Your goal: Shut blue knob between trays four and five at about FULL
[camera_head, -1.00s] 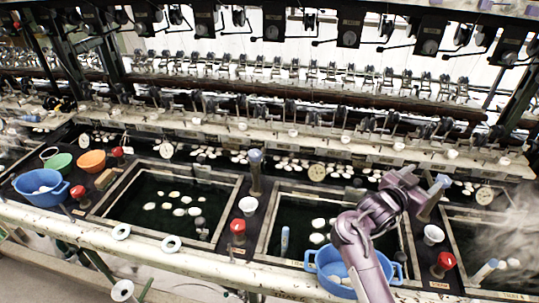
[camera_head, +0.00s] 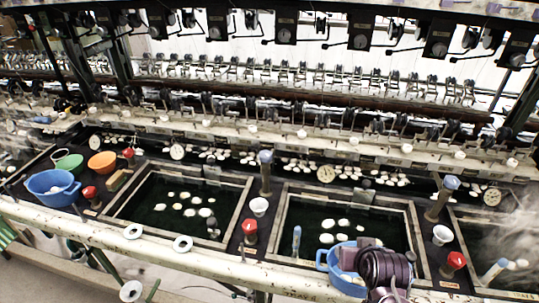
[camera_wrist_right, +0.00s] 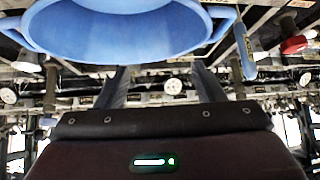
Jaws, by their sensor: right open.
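A post with a blue knob on top (camera_head: 450,183) stands between the middle-right tray (camera_head: 412,225) and the tray at the far right (camera_head: 462,240). A like blue knob (camera_head: 265,157) stands between the two middle trays, left of it. I cannot read tray numbers or a FULL mark. My right gripper (camera_head: 362,250) is in front of the middle-right tray, by the blue bowl (camera_head: 325,262), apart from both knobs. In the right wrist view its fingers (camera_wrist_right: 162,85) are apart and empty, with the blue bowl (camera_wrist_right: 120,40) close by. My left gripper is out of view.
Red knobs (camera_head: 250,228) and (camera_head: 456,260) and white cups (camera_head: 259,206) and (camera_head: 442,235) stand between the trays. A thin blue-topped stick (camera_head: 297,235) is at the tray's left edge. Reeling machinery hangs over the back. White cocoons float in the water.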

